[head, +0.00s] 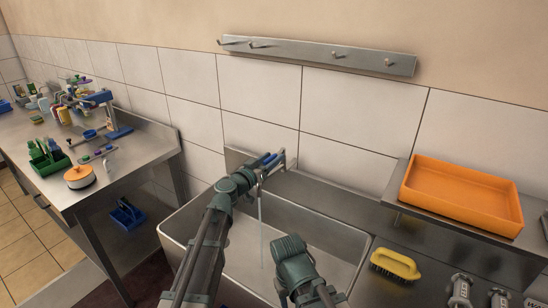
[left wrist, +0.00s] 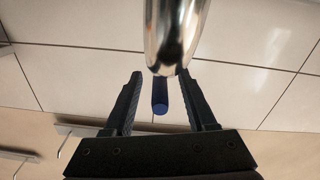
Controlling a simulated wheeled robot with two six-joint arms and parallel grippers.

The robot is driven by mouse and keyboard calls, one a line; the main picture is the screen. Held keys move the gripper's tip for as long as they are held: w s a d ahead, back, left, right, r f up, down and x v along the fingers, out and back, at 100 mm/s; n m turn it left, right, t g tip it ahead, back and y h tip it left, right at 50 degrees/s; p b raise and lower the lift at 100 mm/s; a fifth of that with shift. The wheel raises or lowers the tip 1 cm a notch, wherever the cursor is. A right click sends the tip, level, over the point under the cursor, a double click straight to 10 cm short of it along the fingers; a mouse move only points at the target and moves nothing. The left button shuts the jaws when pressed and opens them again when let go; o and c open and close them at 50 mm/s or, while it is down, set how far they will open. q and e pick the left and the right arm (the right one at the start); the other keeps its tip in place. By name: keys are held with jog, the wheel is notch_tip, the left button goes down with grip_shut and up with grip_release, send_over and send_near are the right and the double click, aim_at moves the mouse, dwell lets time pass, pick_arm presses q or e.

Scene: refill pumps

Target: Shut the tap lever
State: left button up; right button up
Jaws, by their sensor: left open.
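The tap (head: 284,160) is at the back of the sink, partly hidden by my left arm, and its shiny metal body also shows close up in the left wrist view (left wrist: 175,30). A thin stream of water (head: 261,235) appears to run from it into the basin. My left gripper (head: 268,161) is at the tap; in the left wrist view it is open (left wrist: 160,80). The blue lever (left wrist: 160,97) lies between its two fingers, with visible gaps on both sides. My right arm bends over the sink's front; its gripper is not visible.
The steel sink (head: 172,238) lies below both arms. To its right are a yellow brush (head: 396,264) and an orange tray (head: 460,190) on a raised shelf. A peg rail (head: 318,54) is on the wall above. A cluttered steel table (head: 130,165) stands left.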

pick_arm(q)
jog(key=shift+x, duration=0.85)
grip_shut()
dwell(0.9)
